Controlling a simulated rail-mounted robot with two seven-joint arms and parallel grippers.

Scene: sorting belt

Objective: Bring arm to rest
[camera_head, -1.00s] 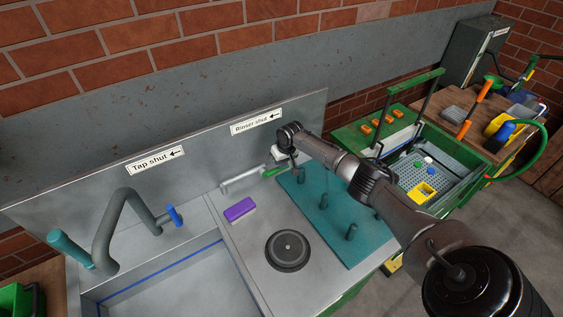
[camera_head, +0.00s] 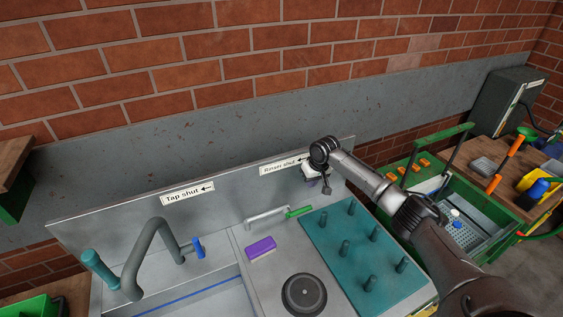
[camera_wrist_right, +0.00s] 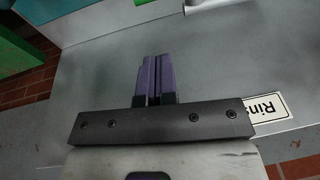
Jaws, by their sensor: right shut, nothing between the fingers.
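My right arm comes in from the lower right in the head view. Its gripper (camera_head: 326,184) is above the back edge of the teal peg mat, close to the steel backsplash (camera_head: 235,192). In the right wrist view the two purple-grey fingers (camera_wrist_right: 153,79) lie together with nothing between them. My left gripper is not in view.
The tap (camera_head: 150,250) stands left. A green-framed basket (camera_head: 480,205) is at right.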

